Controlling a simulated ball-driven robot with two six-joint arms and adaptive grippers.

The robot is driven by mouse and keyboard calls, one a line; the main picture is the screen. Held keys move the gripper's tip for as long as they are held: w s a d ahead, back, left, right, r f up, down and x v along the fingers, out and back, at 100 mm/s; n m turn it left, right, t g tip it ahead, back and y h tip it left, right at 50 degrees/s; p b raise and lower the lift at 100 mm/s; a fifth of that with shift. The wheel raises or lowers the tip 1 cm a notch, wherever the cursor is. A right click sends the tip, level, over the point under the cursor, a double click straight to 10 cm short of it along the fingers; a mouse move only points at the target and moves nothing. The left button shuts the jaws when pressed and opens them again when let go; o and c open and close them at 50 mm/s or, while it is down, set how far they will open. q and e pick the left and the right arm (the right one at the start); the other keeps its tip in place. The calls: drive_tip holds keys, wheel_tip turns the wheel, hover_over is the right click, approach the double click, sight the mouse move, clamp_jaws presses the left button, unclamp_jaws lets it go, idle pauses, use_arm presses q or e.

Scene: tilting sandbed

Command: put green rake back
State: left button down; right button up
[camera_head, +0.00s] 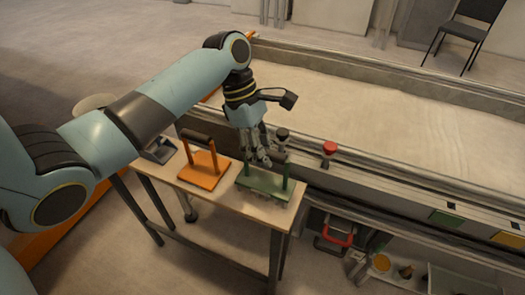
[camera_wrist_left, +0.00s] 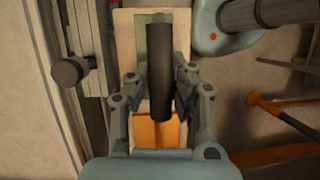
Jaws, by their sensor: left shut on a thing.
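The green rake (camera_head: 264,184) is at the right end of a small wooden table, its flat green base and two upright posts showing. My left gripper (camera_head: 262,157) is above it, pointing down between the posts. In the left wrist view, a dark round handle (camera_wrist_left: 159,75) lies between the fingers of my left gripper (camera_wrist_left: 160,95), which is shut on it. Part of the green base (camera_wrist_left: 155,32) shows behind the handle. My gripper hides the handle in the head view. I cannot tell whether the base touches the table. My right gripper is not in view.
An orange tool (camera_head: 203,170) with a dark handle stands to the left on the table (camera_head: 228,187). The sandbed (camera_head: 390,110) runs behind, with a black knob (camera_head: 283,133) and a red knob (camera_head: 329,148) close by. A lower shelf holds several items.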

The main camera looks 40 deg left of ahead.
use_arm(q)
drive_tip(key=shift+f, duration=0.15)
drive_tip(key=c, duration=1.2)
unclamp_jaws()
drive_tip(key=shift+f, duration=0.1)
drive_tip(key=v, duration=1.2)
